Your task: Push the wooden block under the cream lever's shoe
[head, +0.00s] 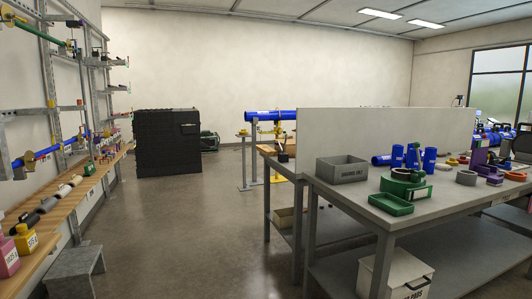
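I cannot make out a wooden block, a cream lever or its shoe in the head view. A blue pipe (262,115) lies on stands at the back centre, with yellow parts around it. A small tan surface (267,148) shows below it, too far off to tell what it is. The grey partition panel hides part of that area. My gripper is not in view.
A grey workbench (345,208) with a grey bin (342,169), a green tray (390,204) and blue fittings stands at right. A wooden shelf bench (75,199) runs along the left wall. A grey step stool (75,266) stands beside it. The middle floor is clear up to a black cabinet (167,142).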

